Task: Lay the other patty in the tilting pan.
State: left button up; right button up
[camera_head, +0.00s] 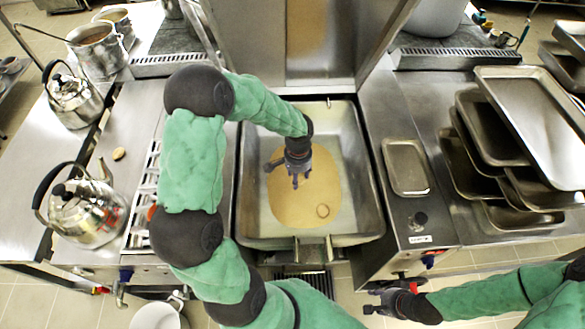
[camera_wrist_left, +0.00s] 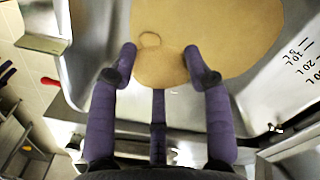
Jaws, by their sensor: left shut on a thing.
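The tilting pan (camera_head: 252,215) is a wide steel basin in the middle of the head view, with a tan layer on its floor. A small round patty (camera_head: 323,211) lies in it near the front right; its outline also shows in the left wrist view (camera_wrist_left: 150,40). My left gripper (camera_head: 296,182) is over the pan. In the left wrist view it is shut on a tan patty (camera_wrist_left: 160,69), held between its fingertips and close in colour to the pan floor. My right gripper (camera_head: 372,301) is empty and looks open, low in front of the right counter.
Kettles (camera_head: 88,212) and a small tan round thing (camera_head: 118,153) stand on the left counter. Stacked steel trays (camera_head: 530,115) and a shallow tray (camera_head: 407,167) are at right. The raised lid (camera_head: 320,40) stands behind the pan. A white bucket (camera_head: 158,316) is at front left.

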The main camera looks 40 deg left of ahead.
pick_arm(q)
jog(key=shift+s+a+f, duration=0.1)
jog(key=shift+s+a, duration=0.15)
jog(key=shift+a, duration=0.2)
jog(key=shift+f+b, duration=0.5)
jog(key=shift+f, duration=0.25)
notch_tip(320, 180, down, 23)
jog(key=b, duration=1.9)
jog(key=shift+f, duration=0.15)
jog(key=o, duration=1.2)
notch_tip(320, 180, up, 12)
jog(key=shift+r, duration=0.1)
